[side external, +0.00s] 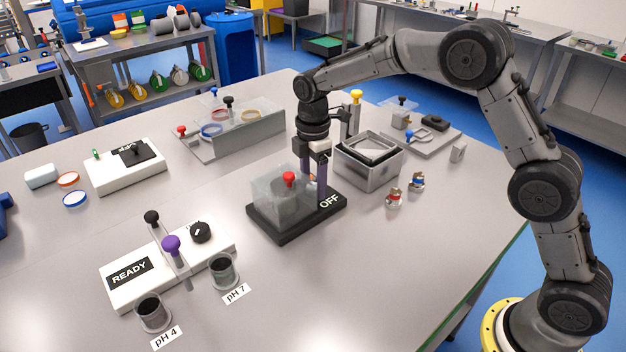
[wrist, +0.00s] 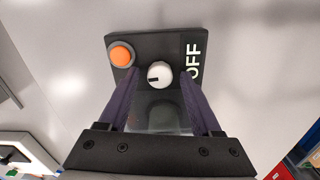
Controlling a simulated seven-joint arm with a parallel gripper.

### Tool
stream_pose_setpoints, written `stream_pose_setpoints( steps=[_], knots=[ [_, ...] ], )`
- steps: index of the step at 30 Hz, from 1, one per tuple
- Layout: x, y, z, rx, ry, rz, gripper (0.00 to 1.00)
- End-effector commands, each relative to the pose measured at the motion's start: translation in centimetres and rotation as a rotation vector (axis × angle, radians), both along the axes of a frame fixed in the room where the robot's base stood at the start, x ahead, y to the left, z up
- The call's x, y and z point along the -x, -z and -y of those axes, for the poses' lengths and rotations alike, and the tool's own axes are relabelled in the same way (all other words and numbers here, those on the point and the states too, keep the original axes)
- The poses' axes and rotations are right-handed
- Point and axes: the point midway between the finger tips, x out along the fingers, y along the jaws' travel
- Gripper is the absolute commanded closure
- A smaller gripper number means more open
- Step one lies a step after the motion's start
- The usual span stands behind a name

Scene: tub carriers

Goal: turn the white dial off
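The white dial (wrist: 159,75) sits on a black base (wrist: 146,48) marked OFF. It has a dark pointer mark that points left in the wrist view. My gripper (wrist: 160,82) is open, with one purple finger on each side of the dial and a visible gap to it. An orange button (wrist: 121,55) is beside the dial on the same base. In the side external view my gripper (side external: 319,186) reaches down to the black base (side external: 290,232), next to the OFF label (side external: 329,202). The dial is hidden there by the fingers and a clear box.
The clear box (side external: 270,207) with a red knob (side external: 289,179) stands on the base, close left of my fingers. A grey open box (side external: 362,178) stands close right. A white READY panel (side external: 130,272) and two cups are front left. The table's front middle is clear.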

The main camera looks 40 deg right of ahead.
Motion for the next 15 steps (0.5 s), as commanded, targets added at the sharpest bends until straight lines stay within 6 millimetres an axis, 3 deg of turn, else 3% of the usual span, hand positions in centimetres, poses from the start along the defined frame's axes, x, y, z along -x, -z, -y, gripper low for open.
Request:
stream_pose_setpoints(
  steps=[2, 10, 15],
  knots=[
    [0.00, -0.02, 0.00, 0.000, 0.000, 0.000, 0.51],
    [0.00, -0.05, 0.00, 0.000, 0.000, 0.000, 1.00],
    [0.00, -0.07, 0.00, 0.000, 0.006, 0.000, 1.00]
  ],
)
